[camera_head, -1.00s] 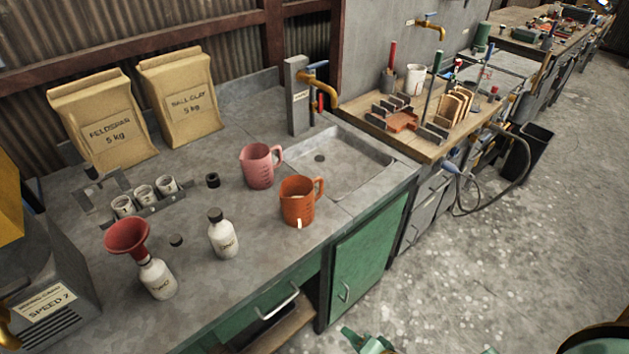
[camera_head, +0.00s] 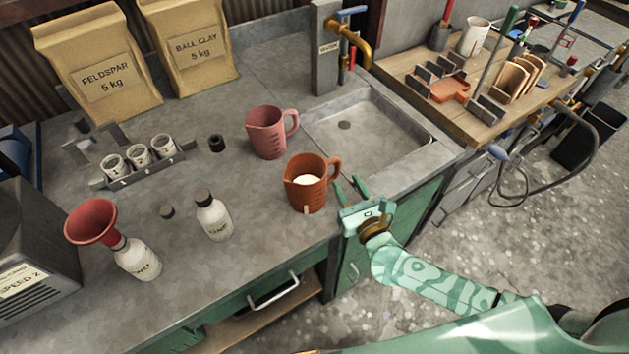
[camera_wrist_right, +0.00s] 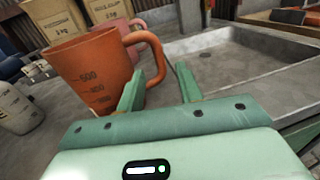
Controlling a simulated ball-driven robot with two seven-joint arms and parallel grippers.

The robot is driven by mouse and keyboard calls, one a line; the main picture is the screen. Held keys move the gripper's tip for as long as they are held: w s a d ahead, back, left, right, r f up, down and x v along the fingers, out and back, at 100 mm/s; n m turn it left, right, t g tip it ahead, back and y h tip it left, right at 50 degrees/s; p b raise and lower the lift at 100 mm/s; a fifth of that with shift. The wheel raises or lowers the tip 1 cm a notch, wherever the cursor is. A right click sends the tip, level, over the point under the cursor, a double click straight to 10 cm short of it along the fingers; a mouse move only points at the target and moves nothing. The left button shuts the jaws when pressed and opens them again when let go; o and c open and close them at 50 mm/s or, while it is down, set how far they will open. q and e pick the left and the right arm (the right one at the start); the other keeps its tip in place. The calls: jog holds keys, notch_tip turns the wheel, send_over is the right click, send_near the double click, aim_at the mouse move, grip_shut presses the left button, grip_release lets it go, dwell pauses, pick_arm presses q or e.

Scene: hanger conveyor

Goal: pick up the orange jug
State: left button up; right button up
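The orange jug (camera_head: 306,186) stands upright on the grey counter near its front edge, with pale contents showing inside. Its handle points right, towards the sink. My right gripper (camera_head: 348,186) is open just right of the jug, at handle side. In the right wrist view the orange jug (camera_wrist_right: 95,70) fills the upper left. Its handle (camera_wrist_right: 150,55) lies just beyond the open fingers (camera_wrist_right: 160,85), with the left finger close to the jug's wall. I cannot tell whether they touch. My left gripper is not in view.
A pink jug (camera_head: 267,133) stands behind the orange one. A sink basin (camera_head: 390,150) lies to the right. White bottles (camera_head: 213,218), one with a red funnel (camera_head: 92,222), stand left. A tap (camera_head: 350,40) rises behind the sink. The counter between the bottles and jug is clear.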

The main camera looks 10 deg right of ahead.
aim_at(339, 170)
jog(key=shift+w+a, duration=0.25)
jog(key=shift+w, duration=0.5)
jog(key=w, duration=0.5)
jog(key=shift+a+f, duration=0.15)
jog(key=shift+a, duration=0.1)
grip_shut()
